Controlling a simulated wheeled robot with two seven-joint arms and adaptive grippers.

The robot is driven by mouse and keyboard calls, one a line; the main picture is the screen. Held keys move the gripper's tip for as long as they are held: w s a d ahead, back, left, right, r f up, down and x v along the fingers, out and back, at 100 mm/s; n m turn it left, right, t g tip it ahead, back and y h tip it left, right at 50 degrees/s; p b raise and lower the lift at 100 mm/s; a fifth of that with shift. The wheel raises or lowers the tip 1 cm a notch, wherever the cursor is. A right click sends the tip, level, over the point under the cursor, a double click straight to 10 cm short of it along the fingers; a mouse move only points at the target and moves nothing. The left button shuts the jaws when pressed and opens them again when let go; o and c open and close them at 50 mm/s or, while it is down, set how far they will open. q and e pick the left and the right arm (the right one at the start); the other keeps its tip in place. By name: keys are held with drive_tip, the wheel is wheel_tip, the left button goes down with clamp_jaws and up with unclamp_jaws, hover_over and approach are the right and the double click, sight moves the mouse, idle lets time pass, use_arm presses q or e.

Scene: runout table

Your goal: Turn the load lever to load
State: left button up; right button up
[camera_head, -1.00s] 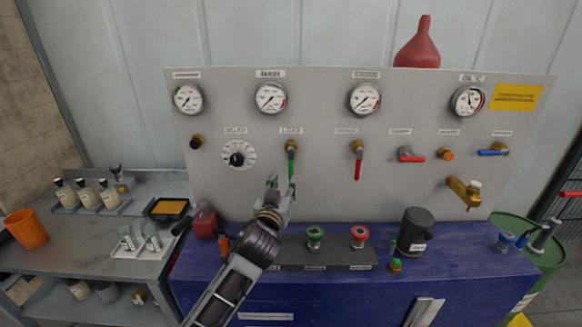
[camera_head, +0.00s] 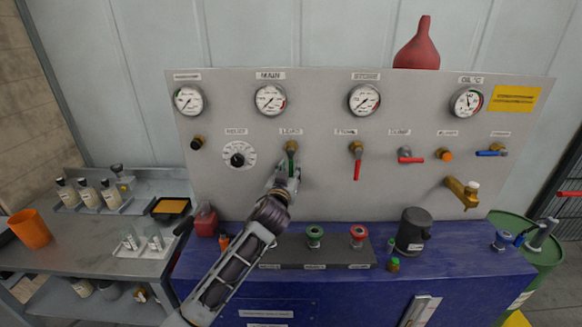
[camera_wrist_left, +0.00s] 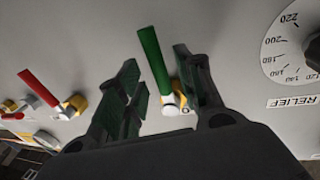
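The load lever (camera_head: 291,155) has a green handle hanging down from a brass fitting under the LOAD label (camera_head: 290,132). My left gripper (camera_head: 285,172) is at the lever and hides its lower part in the head view. In the left wrist view, the green lever (camera_wrist_left: 153,62) stands between the two spread fingers of my left gripper (camera_wrist_left: 157,68). The gap on the side of the left-hand finger is visible, and the lever lies closer to the right-hand finger. I cannot tell whether that finger touches it. My right gripper is out of view.
The relief dial (camera_head: 238,154) is left of the lever, and a red-handled lever (camera_head: 357,165) hangs to the right. Below, green (camera_head: 314,236) and red (camera_head: 358,235) knobs stand on the blue bench (camera_head: 460,262). A dark jug (camera_head: 411,230) stands farther right.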

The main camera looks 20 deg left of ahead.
use_arm(q)
drive_tip(key=shift+w+a, duration=0.1)
drive_tip(key=shift+w, duration=1.05)
drive_tip(key=shift+c, duration=0.4)
clamp_jaws()
